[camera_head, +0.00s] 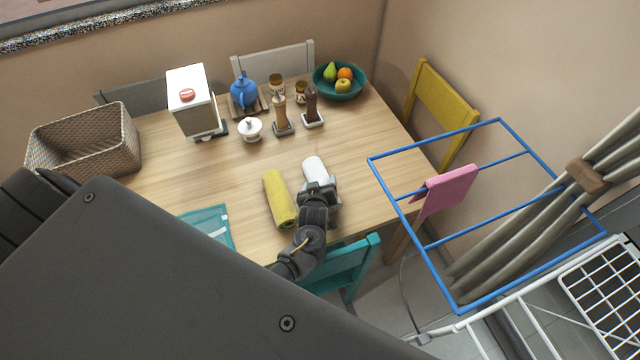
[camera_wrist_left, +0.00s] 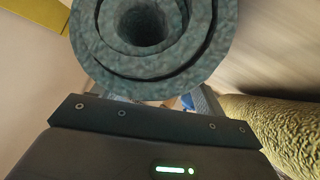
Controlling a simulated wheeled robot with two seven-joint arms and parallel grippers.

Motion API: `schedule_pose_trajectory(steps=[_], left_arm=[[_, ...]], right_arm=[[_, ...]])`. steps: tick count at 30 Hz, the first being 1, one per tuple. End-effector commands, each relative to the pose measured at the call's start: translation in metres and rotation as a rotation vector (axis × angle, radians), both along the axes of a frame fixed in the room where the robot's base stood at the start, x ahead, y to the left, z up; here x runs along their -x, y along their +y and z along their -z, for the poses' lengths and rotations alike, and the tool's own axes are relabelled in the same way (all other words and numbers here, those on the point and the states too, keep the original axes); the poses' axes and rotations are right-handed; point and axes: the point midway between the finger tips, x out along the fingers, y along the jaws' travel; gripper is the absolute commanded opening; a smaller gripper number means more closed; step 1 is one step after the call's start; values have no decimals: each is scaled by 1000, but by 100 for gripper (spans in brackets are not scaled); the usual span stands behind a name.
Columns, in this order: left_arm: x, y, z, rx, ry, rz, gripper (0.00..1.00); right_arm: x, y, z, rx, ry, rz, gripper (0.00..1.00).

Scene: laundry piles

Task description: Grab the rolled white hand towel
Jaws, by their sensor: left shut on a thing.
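The rolled white hand towel (camera_head: 314,166) lies at the front of the wooden table, its far part showing past my left gripper (camera_head: 319,190). My left gripper is shut on the towel from above, and the gripper hides the towel's near part. In the left wrist view the towel's spiral end (camera_wrist_left: 155,40) fills the top middle and looks grey-blue in shadow. The fingers of the left gripper (camera_wrist_left: 155,101) show just below the roll, partly hidden. My right gripper is not in view.
A rolled yellow towel (camera_head: 279,200) lies just left of the white one. A wicker basket (camera_head: 85,143), white dispenser (camera_head: 192,100), blue teapot (camera_head: 243,92) and fruit bowl (camera_head: 340,82) stand farther back. A teal chair (camera_head: 345,268) and blue drying rack (camera_head: 410,222) flank the front edge.

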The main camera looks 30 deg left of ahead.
Motion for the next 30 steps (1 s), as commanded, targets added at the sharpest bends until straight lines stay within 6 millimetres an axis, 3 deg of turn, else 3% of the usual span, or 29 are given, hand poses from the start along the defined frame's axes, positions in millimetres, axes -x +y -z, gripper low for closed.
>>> schedule_pose_trajectory(steps=[15,22,30], left_arm=[[-1,-1,-82,0,-1,-1,44],[-1,0,-97,0,-2,0,44],[-1,0,-99,-1,-1,0,44]], right_arm=[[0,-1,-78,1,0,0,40],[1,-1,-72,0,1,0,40],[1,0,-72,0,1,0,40]])
